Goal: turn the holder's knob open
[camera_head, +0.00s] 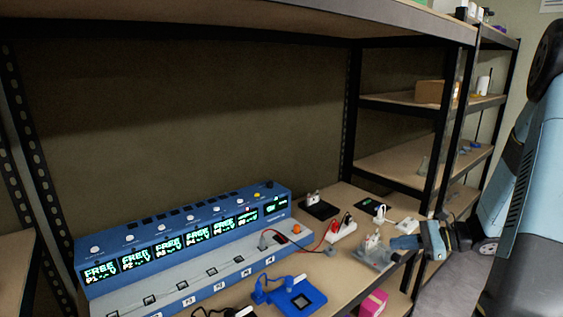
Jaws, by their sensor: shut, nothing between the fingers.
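A blue stand with a dark square window (297,297) lies nearer the front of the bench.
A long blue device with several lit "FREE" displays (182,250) fills the bench's left. An orange ball (296,229), a white power strip (342,229) and red and black cables crowd the middle. A pink box (373,303) sits below the bench edge. Shelf posts (446,130) stand behind my arm.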

